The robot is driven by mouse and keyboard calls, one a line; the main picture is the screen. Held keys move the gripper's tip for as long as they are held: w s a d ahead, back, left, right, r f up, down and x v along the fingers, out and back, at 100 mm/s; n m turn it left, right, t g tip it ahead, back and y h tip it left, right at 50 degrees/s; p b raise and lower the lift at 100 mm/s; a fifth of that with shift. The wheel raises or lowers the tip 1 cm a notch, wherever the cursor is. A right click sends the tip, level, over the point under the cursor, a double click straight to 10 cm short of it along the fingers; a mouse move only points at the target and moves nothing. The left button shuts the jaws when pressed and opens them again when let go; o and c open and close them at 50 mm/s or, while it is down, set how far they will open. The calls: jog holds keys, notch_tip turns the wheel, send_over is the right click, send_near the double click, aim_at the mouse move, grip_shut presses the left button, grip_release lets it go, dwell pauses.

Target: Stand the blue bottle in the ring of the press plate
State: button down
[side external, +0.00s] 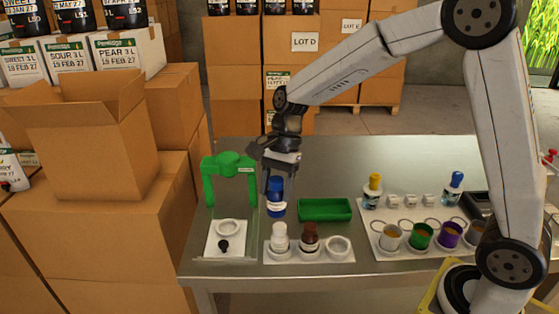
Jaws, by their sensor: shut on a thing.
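The blue bottle (277,210) is held upright in my gripper (277,187), which is shut on its upper part. It hangs above and just behind the white bottle in the bottle rack. The press plate (216,245) is a white plate under the green press frame (205,185), at the left end of the table. Its white ring (228,226) looks empty, and a small black knob (223,246) sits in front of it. My gripper is to the right of the press and apart from it.
The white rack (291,257) holds a white bottle (280,238), a brown bottle (310,238) and an empty ring (338,246). A green tray (325,210) lies behind it. At the right, a white board (385,250) carries several coloured cups and droppers. The table's back (330,165) is clear.

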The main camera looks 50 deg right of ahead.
jog(key=shift+w+a+r, duration=0.25)
jog(key=shift+w+a, duration=0.1)
jog(key=shift+a, duration=0.4)
jog(key=shift+w+f, duration=0.1)
jog(key=w+a+f, duration=0.2)
jog(key=w+f, duration=0.7)
jog(key=w, duration=0.4)
jog(key=shift+f, duration=0.15)
